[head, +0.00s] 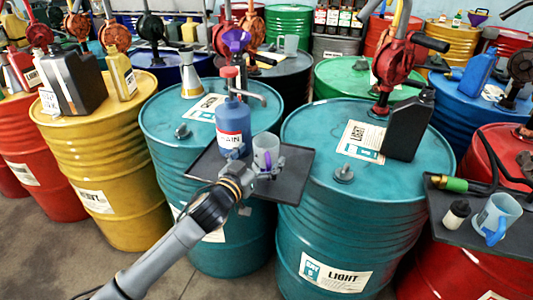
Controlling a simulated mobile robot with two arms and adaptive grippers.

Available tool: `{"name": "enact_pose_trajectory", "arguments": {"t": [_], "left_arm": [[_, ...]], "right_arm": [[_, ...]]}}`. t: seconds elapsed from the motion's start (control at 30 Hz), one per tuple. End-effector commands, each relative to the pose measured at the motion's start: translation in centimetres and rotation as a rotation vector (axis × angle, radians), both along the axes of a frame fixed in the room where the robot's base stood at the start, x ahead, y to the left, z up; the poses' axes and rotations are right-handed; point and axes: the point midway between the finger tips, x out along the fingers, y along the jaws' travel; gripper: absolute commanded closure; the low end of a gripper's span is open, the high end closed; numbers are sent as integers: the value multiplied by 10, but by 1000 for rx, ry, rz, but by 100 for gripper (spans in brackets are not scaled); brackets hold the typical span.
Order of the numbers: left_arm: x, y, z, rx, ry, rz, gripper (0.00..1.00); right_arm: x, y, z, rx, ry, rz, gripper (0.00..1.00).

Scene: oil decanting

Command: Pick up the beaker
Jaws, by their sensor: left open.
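A clear grey beaker (266,149) stands upright near the middle of a small dark tray (291,183) fixed at the front of a teal drum. My left gripper (266,168) is open at the lower part of the beaker, reaching in from the lower left. A purple part shows at the beaker's lower side. I cannot tell whether the fingers touch it. The gripper hides part of its base. My right gripper is not in view.
A blue labelled bottle (232,124) stands close to the left of the beaker. Teal drums (324,232) flank the tray. A black jug (408,125) stands on the right drum. At far right, another tray (464,226) holds a blue-handled jug (495,217) and a small bottle (456,215).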

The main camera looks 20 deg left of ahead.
Motion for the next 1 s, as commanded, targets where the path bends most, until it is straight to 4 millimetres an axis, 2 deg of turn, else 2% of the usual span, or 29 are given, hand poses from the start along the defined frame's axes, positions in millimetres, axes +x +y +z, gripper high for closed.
{"name": "enact_pose_trajectory", "arguments": {"t": [0.23, 0.27, 0.6, 0.67, 1.0], "left_arm": [[3, -1, -1, 0, 0, 0, 0], [3, -1, 0, 0, 0, 0, 4], [2, -1, -1, 0, 1, 0, 73], [2, -1, 1, 0, -2, -1, 83], [3, -1, 6, 1, -4, -1, 83]], "right_arm": [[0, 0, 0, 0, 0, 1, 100], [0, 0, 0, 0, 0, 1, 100], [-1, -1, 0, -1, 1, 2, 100], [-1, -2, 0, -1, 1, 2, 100], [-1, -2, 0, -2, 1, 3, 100]]}}
